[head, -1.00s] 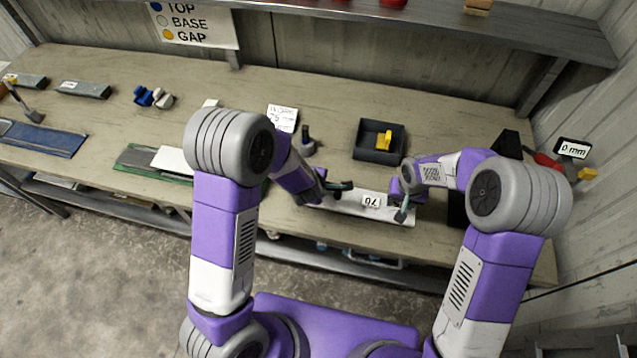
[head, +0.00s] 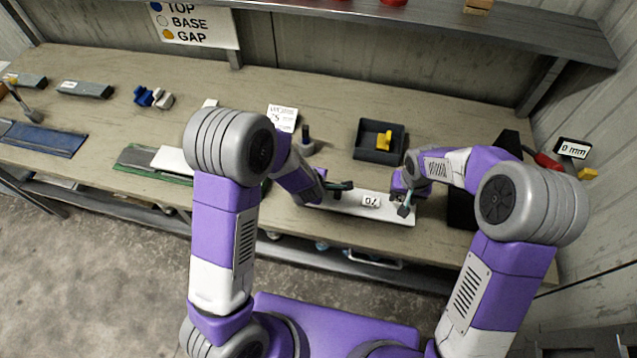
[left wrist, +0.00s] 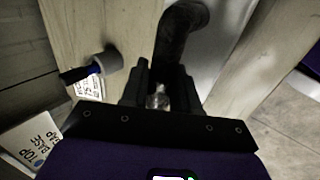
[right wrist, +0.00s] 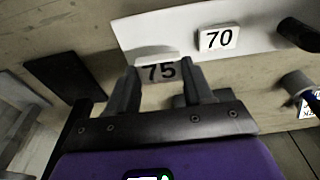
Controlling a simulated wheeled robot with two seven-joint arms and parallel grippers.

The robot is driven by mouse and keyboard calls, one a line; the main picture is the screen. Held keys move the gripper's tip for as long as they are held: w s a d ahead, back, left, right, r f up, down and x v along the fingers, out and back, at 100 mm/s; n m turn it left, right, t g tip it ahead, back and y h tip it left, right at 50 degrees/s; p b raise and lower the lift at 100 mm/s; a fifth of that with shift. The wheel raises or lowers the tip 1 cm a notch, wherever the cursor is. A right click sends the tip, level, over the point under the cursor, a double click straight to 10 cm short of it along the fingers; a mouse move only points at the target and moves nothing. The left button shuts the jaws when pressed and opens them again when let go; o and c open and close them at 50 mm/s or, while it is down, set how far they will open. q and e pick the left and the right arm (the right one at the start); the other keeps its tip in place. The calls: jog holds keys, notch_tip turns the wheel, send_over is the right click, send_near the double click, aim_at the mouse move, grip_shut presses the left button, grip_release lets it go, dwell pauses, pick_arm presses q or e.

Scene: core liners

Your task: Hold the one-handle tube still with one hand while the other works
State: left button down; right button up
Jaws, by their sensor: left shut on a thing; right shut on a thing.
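The white one-handle tube (head: 345,207) lies near the bench's front edge, with a white "70" tag (head: 371,200) on it. Its dark curved handle (left wrist: 178,35) runs up from between the fingers of my left gripper (left wrist: 160,88), which is shut on it. In the head view my left gripper (head: 328,187) is at the tube's left part. My right gripper (right wrist: 160,85) is shut on a small piece marked "75" (right wrist: 158,72), at the tube's edge. In the head view my right gripper (head: 405,203) is at the tube's right end. Whether the piece touches the tube is unclear.
A dark tray (head: 367,155) with a yellow piece (head: 384,140) stands behind the tube. A "0 mm" display (head: 573,149) is at the right.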

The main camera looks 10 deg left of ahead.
jog(key=shift+r, duration=1.4)
pick_arm(q)
jog(key=c, duration=0.8)
grip_release()
jog(key=shift+r, duration=0.1)
jog(key=v, duration=1.2)
